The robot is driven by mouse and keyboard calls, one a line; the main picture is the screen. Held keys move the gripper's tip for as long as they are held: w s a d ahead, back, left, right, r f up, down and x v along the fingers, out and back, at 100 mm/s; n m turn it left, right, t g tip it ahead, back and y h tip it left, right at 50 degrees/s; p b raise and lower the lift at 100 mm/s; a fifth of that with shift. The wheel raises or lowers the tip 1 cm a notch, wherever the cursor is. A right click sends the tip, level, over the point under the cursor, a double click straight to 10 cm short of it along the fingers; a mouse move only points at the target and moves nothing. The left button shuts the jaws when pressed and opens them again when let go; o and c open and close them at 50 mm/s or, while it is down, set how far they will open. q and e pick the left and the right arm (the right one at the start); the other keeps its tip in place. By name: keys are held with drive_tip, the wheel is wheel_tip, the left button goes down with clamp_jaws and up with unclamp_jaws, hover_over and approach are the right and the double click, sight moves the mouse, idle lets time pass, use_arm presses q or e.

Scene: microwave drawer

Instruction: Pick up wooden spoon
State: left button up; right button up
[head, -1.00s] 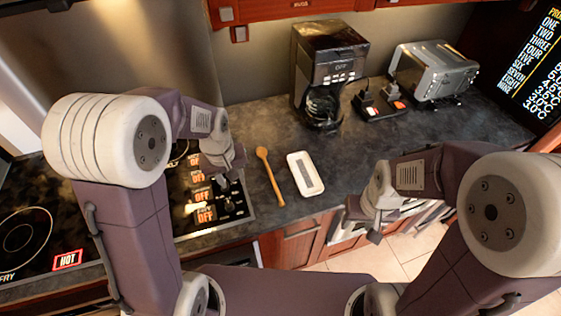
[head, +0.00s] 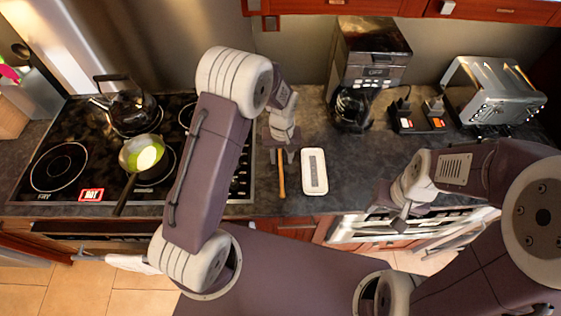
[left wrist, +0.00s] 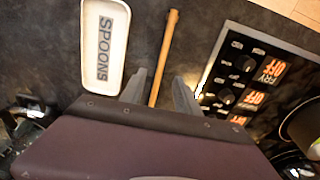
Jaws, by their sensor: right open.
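The wooden spoon (head: 281,180) lies on the dark counter between the stove and the white spoon rest. In the head view its bowl is hidden behind my left gripper (head: 282,152), which is over its far part. In the left wrist view the spoon's handle (left wrist: 164,58) shows between the two fingertips of my left gripper (left wrist: 160,88). These fingers are apart, one on each side of the handle, with gaps visible. My right gripper (head: 395,208) is open and empty, in front of the counter's right part.
The white spoon rest (head: 314,171), marked "SPOONS", lies just right of the spoon. The stove (head: 60,130) with a pan (head: 140,153) and kettle (head: 128,108) is at left. A coffee maker (head: 370,60) and toaster (head: 493,90) stand at the back.

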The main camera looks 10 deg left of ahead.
sight(281, 169)
use_arm(q)
drive_tip(key=shift+w+d+f, duration=0.1)
drive_tip(key=shift+w+f, duration=0.05)
drive_tip(key=shift+f, duration=0.45)
drive_tip(key=shift+w+d+f, duration=0.1)
drive_tip(key=shift+f, duration=0.45)
drive_tip(key=shift+s+a+f+p, duration=0.1)
drive_tip(key=shift+a+f+p, duration=0.15)
drive_tip(key=shift+p, duration=0.3)
wheel_tip(281, 169, down, 4)
drive_tip(key=shift+a+p, duration=0.15)
drive_tip(key=shift+p, duration=0.55)
drive_tip(key=shift+f, duration=0.3)
clamp_jaws()
